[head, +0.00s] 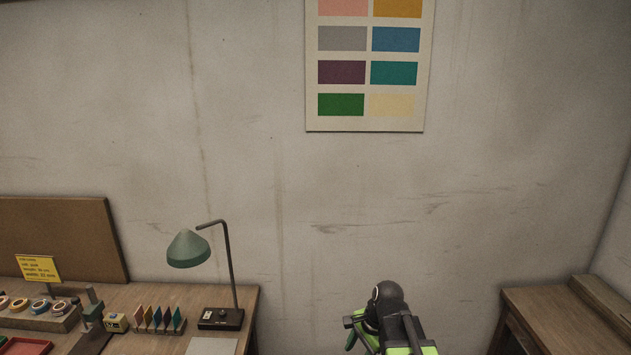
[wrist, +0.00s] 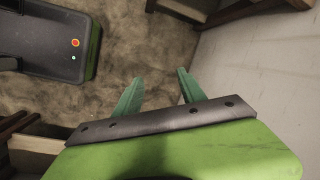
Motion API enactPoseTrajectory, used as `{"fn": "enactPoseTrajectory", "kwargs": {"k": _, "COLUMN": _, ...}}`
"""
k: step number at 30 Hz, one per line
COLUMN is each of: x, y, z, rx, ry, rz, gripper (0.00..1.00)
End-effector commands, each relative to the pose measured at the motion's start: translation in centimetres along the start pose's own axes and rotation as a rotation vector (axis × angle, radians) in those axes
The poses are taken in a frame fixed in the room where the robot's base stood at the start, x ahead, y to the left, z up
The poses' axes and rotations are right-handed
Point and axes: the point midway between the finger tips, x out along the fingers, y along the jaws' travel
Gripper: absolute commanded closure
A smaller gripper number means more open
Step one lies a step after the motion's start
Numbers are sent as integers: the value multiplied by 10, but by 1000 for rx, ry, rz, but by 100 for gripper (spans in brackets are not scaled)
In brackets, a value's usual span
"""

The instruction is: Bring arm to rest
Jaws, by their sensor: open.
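My gripper (wrist: 160,82) shows in the wrist view as two green fingers spread apart with nothing between them. It is open and empty, above the bare floor (wrist: 140,45). In the head view my arm (head: 388,320) shows at the bottom, right of the middle, in the gap between two wooden tables. The fingertips are mostly hidden in the head view.
The left workbench (head: 150,300) carries a green lamp (head: 188,249), tape rolls (head: 40,306), colored cards (head: 158,318) and a yellow note (head: 38,268). A second table (head: 560,315) stands at the right. A color chart (head: 368,125) hangs on the wall behind.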

Motion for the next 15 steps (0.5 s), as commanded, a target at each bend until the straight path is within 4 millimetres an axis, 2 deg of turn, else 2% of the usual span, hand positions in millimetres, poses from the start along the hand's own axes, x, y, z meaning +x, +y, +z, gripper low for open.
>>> {"fn": "enactPoseTrajectory", "kwargs": {"k": 1, "x": 3, "y": 21, "z": 9, "rx": -140, "ry": 26, "rz": 42, "gripper": 52}}
{"fn": "enactPoseTrajectory", "kwargs": {"k": 6, "x": -8, "y": 74, "z": 0, "rx": -597, "ry": 73, "rz": 194, "gripper": 52}}
{"fn": "enactPoseTrajectory", "kwargs": {"k": 10, "x": -12, "y": 87, "z": -8, "rx": -878, "ry": 53, "rz": 271, "gripper": 52}}
{"fn": "enactPoseTrajectory", "kwargs": {"k": 15, "x": -12, "y": 88, "z": -8, "rx": -1034, "ry": 24, "rz": 282, "gripper": 52}}
